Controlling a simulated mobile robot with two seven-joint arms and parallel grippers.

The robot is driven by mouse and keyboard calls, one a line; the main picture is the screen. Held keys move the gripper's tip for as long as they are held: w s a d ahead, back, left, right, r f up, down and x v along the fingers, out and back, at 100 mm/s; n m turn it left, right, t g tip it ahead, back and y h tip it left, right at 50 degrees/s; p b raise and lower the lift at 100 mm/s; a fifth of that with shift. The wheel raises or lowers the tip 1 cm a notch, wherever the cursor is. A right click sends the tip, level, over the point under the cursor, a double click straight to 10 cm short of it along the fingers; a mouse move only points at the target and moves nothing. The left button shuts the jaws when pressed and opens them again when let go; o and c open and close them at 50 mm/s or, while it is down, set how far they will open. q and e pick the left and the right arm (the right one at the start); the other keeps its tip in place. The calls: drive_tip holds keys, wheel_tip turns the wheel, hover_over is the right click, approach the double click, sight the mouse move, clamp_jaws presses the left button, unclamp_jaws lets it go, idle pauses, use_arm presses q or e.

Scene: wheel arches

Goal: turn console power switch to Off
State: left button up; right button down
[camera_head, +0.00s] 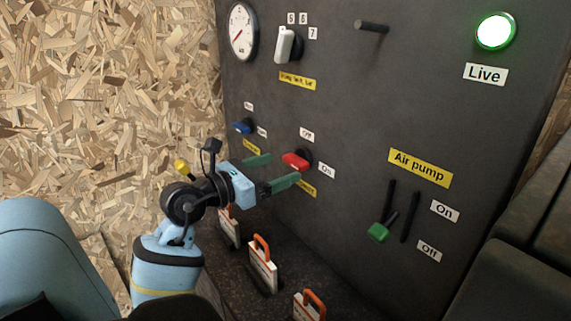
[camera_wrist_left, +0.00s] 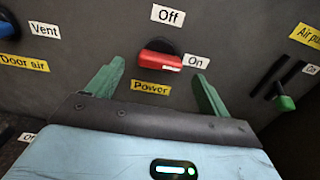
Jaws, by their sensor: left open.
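The console power switch is a red rotary handle (camera_head: 295,160) on the dark console panel, above a yellow "Power" label (camera_wrist_left: 150,87). The red handle (camera_wrist_left: 160,61) lies roughly level in the left wrist view, with its white-marked end toward the "On" label (camera_wrist_left: 196,61). The "Off" label (camera_wrist_left: 168,15) is above it. My left gripper (camera_head: 271,170) is open, its green fingers pointing at the panel. In the left wrist view the fingers (camera_wrist_left: 157,84) stand either side of the switch, apart from it. My right gripper is not in view.
A blue door-air knob (camera_head: 241,127) is left of the power switch. A green-handled air pump lever (camera_head: 378,232) is to the right, near "Off". Orange-handled padlock-like pieces (camera_head: 262,262) stand below. A green "Live" lamp (camera_head: 496,31) glows. A peg (camera_head: 372,26) juts from the panel.

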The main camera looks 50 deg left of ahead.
sight(290, 164)
use_arm(q)
drive_tip(key=shift+w+d, duration=0.2)
drive_tip(key=shift+w, duration=1.35)
